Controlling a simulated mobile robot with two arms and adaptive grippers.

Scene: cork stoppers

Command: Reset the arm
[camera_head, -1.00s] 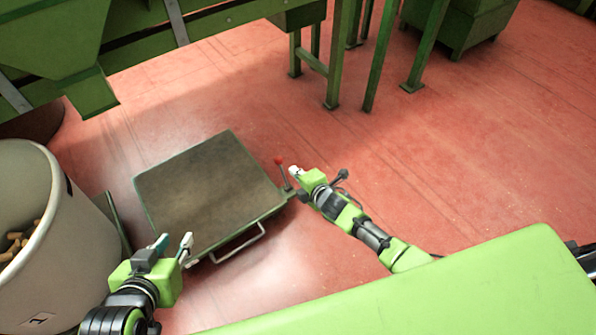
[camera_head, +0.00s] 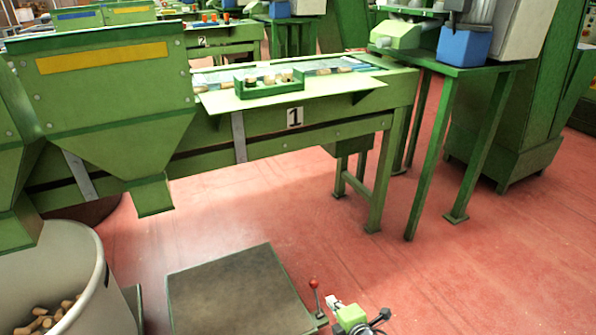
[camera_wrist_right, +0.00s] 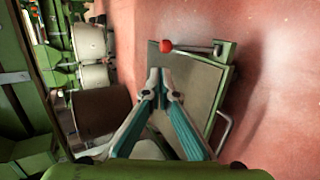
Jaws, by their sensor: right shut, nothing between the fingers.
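My right gripper (camera_head: 334,302) shows at the bottom of the head view, beside the red-knobbed lever at the platform's right corner. In the right wrist view its two fingers (camera_wrist_right: 160,75) meet at the tips, with nothing between them. Most of my right arm is below the head view's edge. My left gripper is outside the head view. The lever's red knob (camera_head: 314,284) also shows in the right wrist view (camera_wrist_right: 166,46), just beyond the fingertips; I cannot tell whether they touch.
A dark flat platform (camera_head: 235,290) lies low on the red floor. A pale bin (camera_head: 100,290) with corks (camera_head: 45,318) stands at the left. A green machine bench (camera_head: 270,140), marked 1, holds a green tray (camera_head: 268,90) of corks. Open floor (camera_head: 480,270) lies to the right.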

